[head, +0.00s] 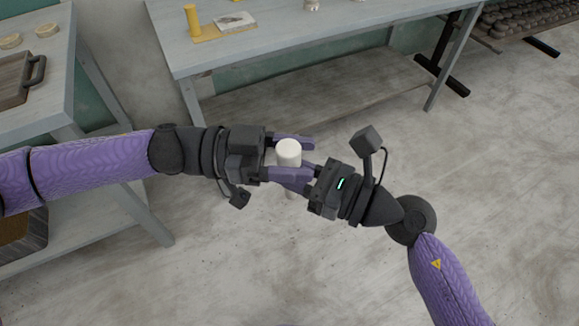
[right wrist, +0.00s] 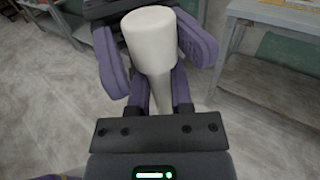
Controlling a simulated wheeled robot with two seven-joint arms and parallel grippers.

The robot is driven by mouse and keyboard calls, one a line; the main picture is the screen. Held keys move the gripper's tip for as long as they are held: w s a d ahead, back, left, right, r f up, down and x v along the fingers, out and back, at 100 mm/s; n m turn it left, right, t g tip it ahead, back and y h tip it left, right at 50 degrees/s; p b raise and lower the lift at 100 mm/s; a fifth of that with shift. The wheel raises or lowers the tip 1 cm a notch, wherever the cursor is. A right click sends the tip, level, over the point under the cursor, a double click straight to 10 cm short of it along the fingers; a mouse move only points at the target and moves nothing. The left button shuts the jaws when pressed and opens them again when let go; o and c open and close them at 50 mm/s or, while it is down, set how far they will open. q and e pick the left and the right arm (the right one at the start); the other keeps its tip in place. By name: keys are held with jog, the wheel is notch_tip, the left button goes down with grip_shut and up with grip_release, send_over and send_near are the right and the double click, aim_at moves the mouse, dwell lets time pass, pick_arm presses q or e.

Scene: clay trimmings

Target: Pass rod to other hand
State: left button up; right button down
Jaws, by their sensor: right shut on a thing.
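The rod (head: 288,152) is white, with a thick rounded head above a thinner stem, and stands roughly upright in the air between my two grippers. It also shows in the right wrist view (right wrist: 149,42). My right gripper (right wrist: 160,92) is shut on the stem below the head. My left gripper (head: 308,161) reaches in from the left and is open, with one finger on each side of the rod. In the right wrist view, the left fingers flank the rod's head. The lower stem is mostly hidden by the fingers.
A grey table (head: 262,58) at the back holds a yellow cylinder (head: 192,20) and a pale block on a board. Another table (head: 62,95) at the left carries a dark box with a handle (head: 22,78) and round pale pieces. The floor under the grippers is clear.

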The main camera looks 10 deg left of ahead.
pick_arm(q)
jog(key=o, duration=0.3)
jog(key=shift+o, duration=0.2)
jog(key=a, duration=1.2)
jog(key=w+f+n+t+y, duration=0.5)
jog(key=w+f+t, duration=0.4)
jog(key=f, duration=0.4)
jog(key=s+a+f+n+t+y, duration=0.1)
jog(key=s+a+f+n+y, duration=0.2)
jog(key=f, duration=0.6)
jog(key=s+a+f+n+y, duration=0.1)
jog(key=a+f+n+y, duration=0.2)
jog(key=f+y, duration=0.35)
jog(key=s+a+f+n+g+y, duration=0.2)
jog(key=s+f, duration=0.7)
jog(key=f, duration=0.1)
jog(key=s+f+g, duration=0.3)
jog(key=s, duration=0.7)
jog(key=s+d+f+n+g+y, duration=0.1)
jog(key=s+f+g, duration=0.2)
jog(key=s, duration=0.7)
jog(key=s+d+f+g+y, duration=0.1)
jog(key=s+f+g, duration=0.1)
jog(key=s, duration=0.9)
jog(key=shift+f+n+g, duration=0.3)
jog(key=shift+f+g, duration=0.1)
jog(key=shift+g, duration=0.4)
